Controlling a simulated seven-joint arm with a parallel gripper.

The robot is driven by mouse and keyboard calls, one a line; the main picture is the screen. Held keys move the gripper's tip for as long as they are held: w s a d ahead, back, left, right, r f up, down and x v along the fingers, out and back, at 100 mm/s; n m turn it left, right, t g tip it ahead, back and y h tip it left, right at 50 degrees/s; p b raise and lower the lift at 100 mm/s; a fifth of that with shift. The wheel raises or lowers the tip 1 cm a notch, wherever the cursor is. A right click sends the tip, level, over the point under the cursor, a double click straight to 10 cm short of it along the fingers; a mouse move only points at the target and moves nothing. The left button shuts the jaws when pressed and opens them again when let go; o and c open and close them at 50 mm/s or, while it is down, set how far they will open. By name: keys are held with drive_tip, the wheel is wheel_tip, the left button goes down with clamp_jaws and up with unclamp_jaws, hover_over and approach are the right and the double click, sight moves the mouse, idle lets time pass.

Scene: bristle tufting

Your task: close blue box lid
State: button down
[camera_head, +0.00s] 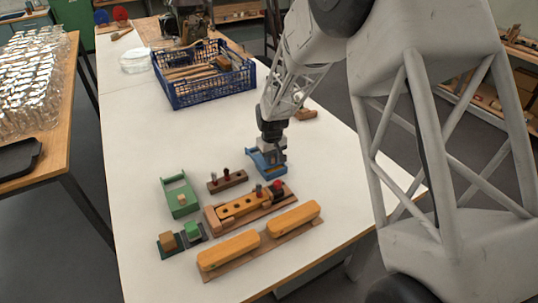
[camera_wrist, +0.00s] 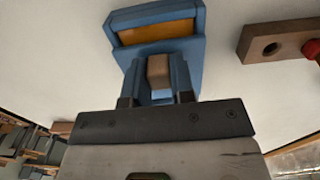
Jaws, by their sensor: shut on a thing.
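The blue box (camera_head: 276,173) stands on the white table under my gripper (camera_head: 268,154). In the wrist view the blue box (camera_wrist: 158,13) is at the top centre, and an orange-brown surface shows inside its blue rim. A small brown wooden knob (camera_wrist: 158,70) stands on the near side of the box. My gripper (camera_wrist: 157,82) is shut on this knob, with one finger on each side. The lid's outline is partly hidden by the fingers, and I cannot tell how far it covers the box.
A wooden peg holder (camera_head: 240,206) and yellow bars (camera_head: 228,250) lie in front. A blue crate (camera_head: 212,91) stands behind.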

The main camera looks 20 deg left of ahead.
drive_tip(key=shift+s+d, duration=0.95)
drive_tip(key=c, duration=1)
unclamp_jaws()
drive_tip(key=shift+o, duration=0.2)
wheel_tip(320, 180, up, 8)
